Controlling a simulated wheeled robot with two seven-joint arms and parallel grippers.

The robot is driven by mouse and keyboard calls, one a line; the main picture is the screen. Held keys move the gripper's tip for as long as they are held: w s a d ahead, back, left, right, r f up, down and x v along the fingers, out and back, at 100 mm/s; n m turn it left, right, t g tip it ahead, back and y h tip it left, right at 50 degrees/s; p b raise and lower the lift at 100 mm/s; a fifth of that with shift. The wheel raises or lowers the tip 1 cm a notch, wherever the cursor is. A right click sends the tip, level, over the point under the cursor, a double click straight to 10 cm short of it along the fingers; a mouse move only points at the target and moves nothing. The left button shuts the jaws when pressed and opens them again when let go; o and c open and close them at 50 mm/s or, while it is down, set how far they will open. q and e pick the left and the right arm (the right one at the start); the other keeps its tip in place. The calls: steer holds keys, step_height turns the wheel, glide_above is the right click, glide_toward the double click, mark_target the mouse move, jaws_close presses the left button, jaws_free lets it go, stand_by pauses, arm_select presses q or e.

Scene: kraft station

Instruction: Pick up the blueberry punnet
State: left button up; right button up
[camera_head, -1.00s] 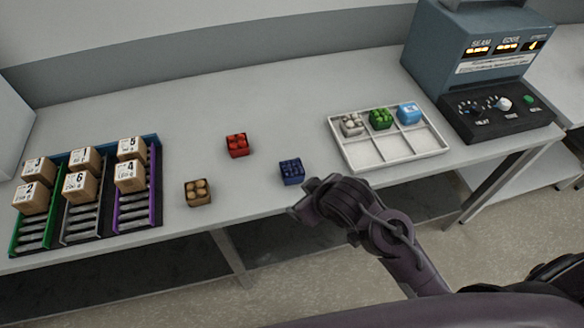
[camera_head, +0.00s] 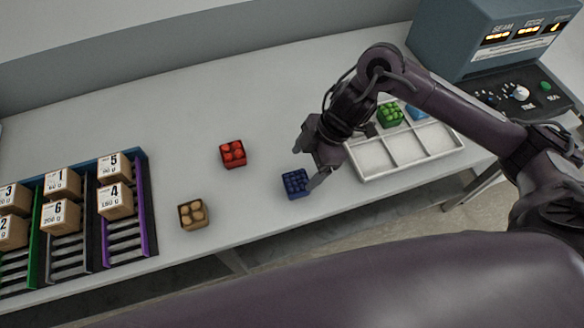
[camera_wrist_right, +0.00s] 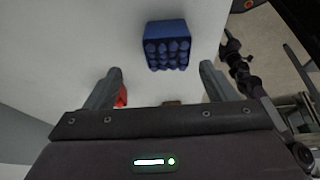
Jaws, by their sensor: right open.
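The blueberry punnet (camera_head: 295,184) is a small dark blue box of round berries on the table near its front edge. In the right wrist view the punnet (camera_wrist_right: 167,45) stands ahead of and between the two fingertips, apart from both. My right gripper (camera_head: 312,170) is open and empty, just above and to the right of the punnet in the head view. Its fingers (camera_wrist_right: 160,75) are spread wide in the wrist view. My left gripper is not in view.
A red punnet (camera_head: 233,154) and a brown punnet (camera_head: 193,214) stand to the left. A white divided tray (camera_head: 408,165) with a green punnet (camera_head: 390,114) lies right, partly behind my arm. Numbered boxes (camera_head: 60,217) sit in racks at far left. A sealing machine (camera_head: 510,45) stands back right.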

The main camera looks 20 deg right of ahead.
mark_target(298, 180)
steer(key=shift+s+d+f, duration=0.15)
steer(key=shift+s+d, duration=0.1)
steer(key=shift+d, duration=0.05)
steer(key=shift+s+a+f, duration=0.25)
steer(key=shift+a+f, duration=0.1)
steer(key=shift+f, duration=0.2)
steer(key=shift+s+a+f, duration=0.2)
steer(key=shift+a+f, duration=0.1)
steer(key=shift+f, duration=0.2)
steer(key=p+x, duration=0.1)
steer(key=x, duration=0.2)
steer(key=shift+w+a+f, duration=0.15)
steer(key=shift+f, duration=0.15)
steer(key=shift+a+f, duration=0.1)
steer(key=shift+f, duration=0.3)
steer(key=c, duration=0.5)
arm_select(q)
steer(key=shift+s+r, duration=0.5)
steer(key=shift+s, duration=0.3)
arm_select(e)
steer(key=c, duration=0.6)
